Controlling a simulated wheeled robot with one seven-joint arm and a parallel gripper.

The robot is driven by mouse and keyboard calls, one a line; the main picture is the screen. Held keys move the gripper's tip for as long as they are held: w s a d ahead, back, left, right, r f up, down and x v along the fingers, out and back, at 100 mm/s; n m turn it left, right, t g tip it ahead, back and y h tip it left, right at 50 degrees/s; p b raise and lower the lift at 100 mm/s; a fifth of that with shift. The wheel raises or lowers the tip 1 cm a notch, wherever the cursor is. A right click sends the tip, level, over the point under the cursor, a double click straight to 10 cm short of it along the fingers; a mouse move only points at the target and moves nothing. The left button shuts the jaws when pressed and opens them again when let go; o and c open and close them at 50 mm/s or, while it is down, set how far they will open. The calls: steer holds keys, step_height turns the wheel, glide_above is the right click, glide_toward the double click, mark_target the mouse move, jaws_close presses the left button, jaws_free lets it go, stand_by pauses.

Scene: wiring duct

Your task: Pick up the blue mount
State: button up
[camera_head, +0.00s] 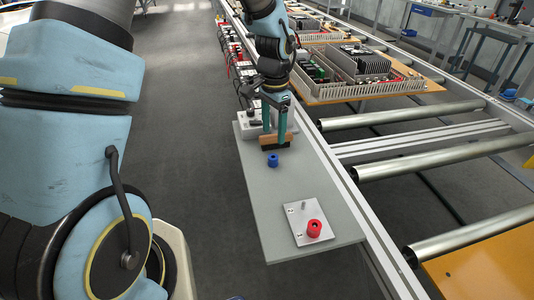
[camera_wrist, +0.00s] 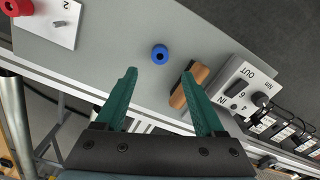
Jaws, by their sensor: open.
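The blue mount (camera_head: 273,160) is a small round blue piece with a hole in its top, upright on the grey board (camera_head: 258,200). It also shows in the wrist view (camera_wrist: 160,54), beyond the fingertips and between their lines. My gripper (camera_head: 274,138) has green fingers and is open and empty, above the board on the far side of the mount. In the wrist view the open fingers (camera_wrist: 158,72) point toward the mount without touching it. A brown and black block (camera_wrist: 188,86) lies close by the right finger; I cannot tell if they touch.
A metal plate (camera_head: 308,224) with a red mount (camera_head: 314,229) and a pin lies on the near end of the board. A grey box with knobs (camera_wrist: 238,88) stands at the far end. Metal rollers (camera_head: 420,158) run along the right. The board's middle is clear.

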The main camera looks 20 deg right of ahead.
mark_target(273, 161)
step_height(273, 161, down, 4)
steer(key=shift+r, duration=0.25)
steer(key=shift+f+p, duration=1.2)
steer(key=shift+f, duration=1.55)
steer(key=shift+c, duration=0.2)
jaws_close()
